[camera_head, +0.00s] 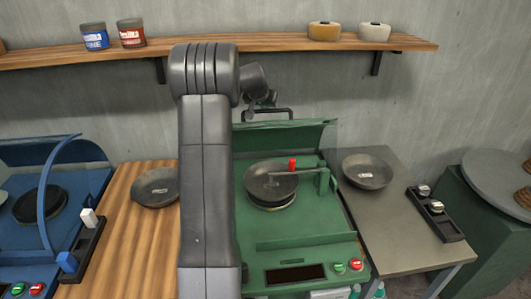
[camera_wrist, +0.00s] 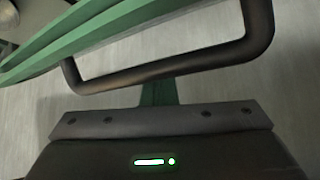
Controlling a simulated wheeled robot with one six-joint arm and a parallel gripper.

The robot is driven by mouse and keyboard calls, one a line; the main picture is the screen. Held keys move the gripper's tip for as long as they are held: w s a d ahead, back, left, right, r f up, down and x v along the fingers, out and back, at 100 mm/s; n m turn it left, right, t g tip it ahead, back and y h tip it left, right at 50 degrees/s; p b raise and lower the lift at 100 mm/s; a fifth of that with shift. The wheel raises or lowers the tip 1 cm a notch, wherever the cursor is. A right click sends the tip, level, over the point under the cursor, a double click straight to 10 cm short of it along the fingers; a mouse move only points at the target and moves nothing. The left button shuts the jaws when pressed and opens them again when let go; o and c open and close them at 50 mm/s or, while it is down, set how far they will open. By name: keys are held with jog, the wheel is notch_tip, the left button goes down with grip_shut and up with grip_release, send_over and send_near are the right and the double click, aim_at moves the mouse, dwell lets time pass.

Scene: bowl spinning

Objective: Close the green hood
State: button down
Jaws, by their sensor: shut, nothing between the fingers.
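The green hood (camera_head: 290,136) stands raised at the back of the green machine (camera_head: 300,225), with a dark handle (camera_head: 284,111) along its top edge. My gripper (camera_head: 264,100) is shut and empty beside the handle's left end, partly hidden by my arm. In the wrist view, the handle (camera_wrist: 170,78) is a dark bent bar just beyond my gripper (camera_wrist: 160,115), with the green hood (camera_wrist: 90,35) behind it at upper left. I cannot tell whether my gripper touches the handle. A dark bowl (camera_head: 270,182) sits on the machine under a short arm with a red knob (camera_head: 292,164).
A wooden shelf (camera_head: 275,41) with several jars runs along the wall above. A blue machine (camera_head: 65,185) stands at left. Dark bowls lie on the wooden counter (camera_head: 130,225) and the grey table (camera_head: 385,225). My arm blocks the view left of the green machine.

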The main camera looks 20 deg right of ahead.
aim_at(267, 112)
jog(key=shift+s+a+r+b, duration=0.2)
jog(key=shift+s+b, duration=0.1)
jog(key=shift+s, duration=0.5)
jog(key=shift+s+a+r+b, duration=0.15)
jog(key=shift+s+a+b, duration=0.15)
jog(key=shift+s, duration=0.5)
jog(key=shift+s+a+r+b, duration=0.15)
jog(key=shift+s+b, duration=0.15)
jog(key=shift+s, duration=0.5)
jog(key=shift+s+f, duration=0.1)
jog(key=shift+s, duration=0.2)
jog(key=shift+s+a+b, duration=1.3)
jog(key=shift+s+b, duration=0.95)
jog(key=shift+s, duration=2.7)
jog(key=shift+s+a+b, duration=1.3)
jog(key=shift+s+b, duration=0.95)
jog(key=shift+s, duration=2.65)
jog(key=s+a+f+b, duration=0.3)
jog(key=s+f+b, duration=0.6)
jog(key=s, duration=0.3)
jog(key=shift+s+a+f, duration=0.2)
jog(key=shift+s+f, duration=0.15)
jog(key=shift+f, duration=0.2)
